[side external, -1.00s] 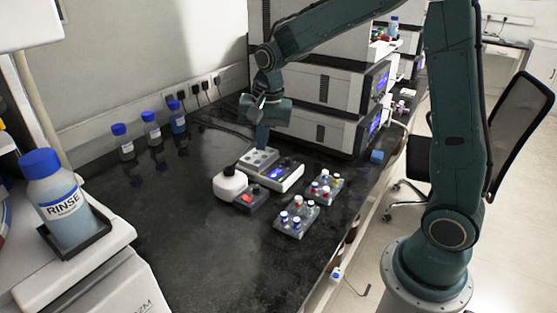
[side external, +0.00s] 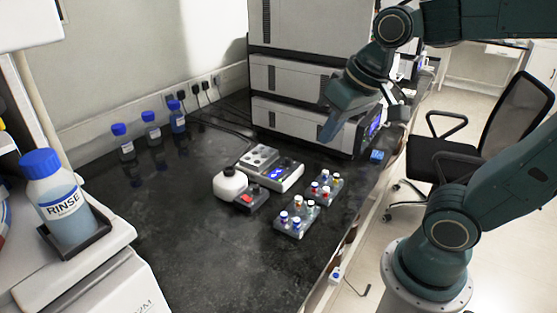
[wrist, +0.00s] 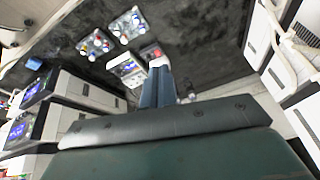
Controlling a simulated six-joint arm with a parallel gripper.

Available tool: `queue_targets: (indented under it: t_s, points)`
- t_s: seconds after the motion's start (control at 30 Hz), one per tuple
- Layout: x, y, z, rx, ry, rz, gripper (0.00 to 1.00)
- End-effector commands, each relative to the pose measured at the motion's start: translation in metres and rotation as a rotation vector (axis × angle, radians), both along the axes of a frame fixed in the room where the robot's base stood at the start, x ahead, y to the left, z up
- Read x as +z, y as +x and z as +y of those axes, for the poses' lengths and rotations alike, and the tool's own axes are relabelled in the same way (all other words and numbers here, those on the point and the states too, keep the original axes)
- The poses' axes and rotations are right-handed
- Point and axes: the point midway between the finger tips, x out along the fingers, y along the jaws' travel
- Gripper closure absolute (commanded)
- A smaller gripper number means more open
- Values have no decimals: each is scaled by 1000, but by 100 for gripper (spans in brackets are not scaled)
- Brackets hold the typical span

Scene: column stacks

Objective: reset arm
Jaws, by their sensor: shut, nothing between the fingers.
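My gripper (side external: 330,128) is raised above the right part of the black bench, in front of the stacked grey instruments. It is shut and empty. In the wrist view its blue fingers (wrist: 157,88) are together, with nothing between them. The small device with a grey block (side external: 270,170) stands on the bench to the lower left of my gripper, apart from it.
Two vial racks (side external: 296,218) (side external: 325,190) hold capped vials on the bench. Stacked instruments (side external: 310,118) stand behind my gripper. Blue-capped bottles (side external: 152,130) line the back.

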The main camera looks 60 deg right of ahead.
Motion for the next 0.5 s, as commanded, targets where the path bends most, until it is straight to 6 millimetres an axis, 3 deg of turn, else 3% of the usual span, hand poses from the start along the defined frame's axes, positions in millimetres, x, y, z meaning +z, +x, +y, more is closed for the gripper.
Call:
queue_targets:
  t_s: [0.2,0.5]
  points:
    - [-2,-37,4,140,-58,-50,100]
    - [-7,-57,6,225,-98,-76,100]
